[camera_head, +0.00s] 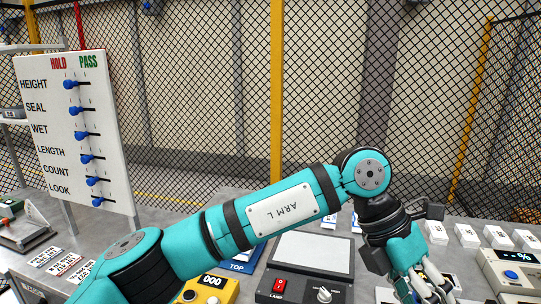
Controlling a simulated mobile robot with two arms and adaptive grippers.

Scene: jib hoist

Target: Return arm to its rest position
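My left arm (282,212), teal and marked ARM L, comes in from the lower left and reaches across the bench to the right. Its elbow-like joint is right of centre, and the wrist bends down from there. My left gripper (422,286) points down at the lower right, over the bench. Its fingers are partly cut off by the bottom edge, so I cannot tell whether it is open, shut or holding anything. My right gripper is not in view.
A white HOLD/PASS board (75,130) with blue knobs stands at the left. A lamp box (312,262) with a red switch and a yellow counter box (210,291) sit below my arm. White blocks (466,234) and a % meter (513,272) are at the right. Mesh fence stands behind.

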